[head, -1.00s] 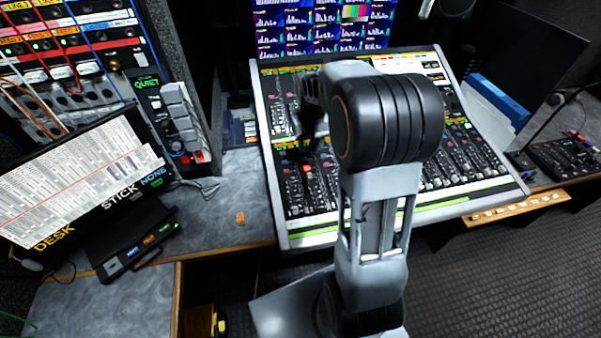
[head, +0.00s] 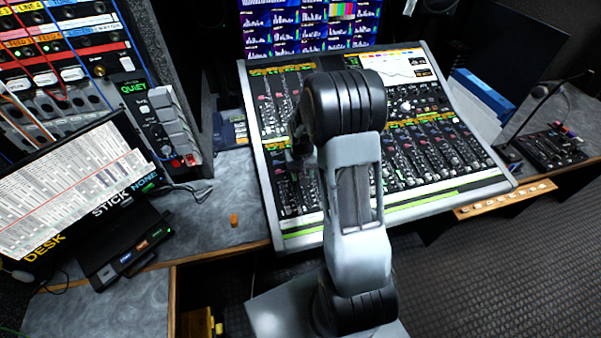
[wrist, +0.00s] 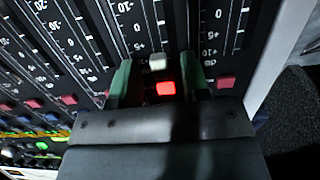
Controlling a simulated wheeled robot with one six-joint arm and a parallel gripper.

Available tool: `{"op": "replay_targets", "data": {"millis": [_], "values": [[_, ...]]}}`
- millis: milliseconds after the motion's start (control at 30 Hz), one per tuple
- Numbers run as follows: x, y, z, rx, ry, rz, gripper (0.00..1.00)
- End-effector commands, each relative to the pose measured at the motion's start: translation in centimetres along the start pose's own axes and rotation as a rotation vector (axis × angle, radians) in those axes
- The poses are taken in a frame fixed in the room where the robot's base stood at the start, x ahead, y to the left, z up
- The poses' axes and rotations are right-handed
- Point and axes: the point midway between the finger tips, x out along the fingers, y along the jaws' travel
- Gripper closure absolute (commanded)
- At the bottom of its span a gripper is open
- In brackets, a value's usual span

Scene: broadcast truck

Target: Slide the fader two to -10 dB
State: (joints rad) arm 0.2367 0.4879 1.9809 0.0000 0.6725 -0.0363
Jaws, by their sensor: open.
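The mixing console (head: 408,208) stands in front of me, with rows of fader strips partly hidden behind my arm. My gripper (head: 298,158) is over its left part, small and dark in the head view. In the wrist view my gripper (wrist: 158,80) is open, with two green fingers spread over one channel strip. A pale fader cap (wrist: 158,62) sits between the fingers, with visible gaps at its sides. A lit red button (wrist: 166,88) shows just below it. I cannot read which fader number this is.
Neighbouring strips with unlit red buttons (wrist: 69,100) lie close on the left, and another red button (wrist: 226,82) on the right. The console's pale edge (wrist: 275,55) is to the right. A small orange object (head: 234,220) lies on the desk left of the console.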

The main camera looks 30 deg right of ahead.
Motion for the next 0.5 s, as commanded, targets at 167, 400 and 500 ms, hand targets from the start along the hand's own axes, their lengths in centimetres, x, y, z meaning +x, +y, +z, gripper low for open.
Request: {"op": "replay_targets", "data": {"millis": [167,400,500], "values": [[0.18,-0.01,0.01,0.000,0.000,0.000,0.57],[0.15,-0.02,0.01,0.000,0.000,0.000,0.68],[0.15,-0.02,0.01,0.000,0.000,0.000,0.78]]}}
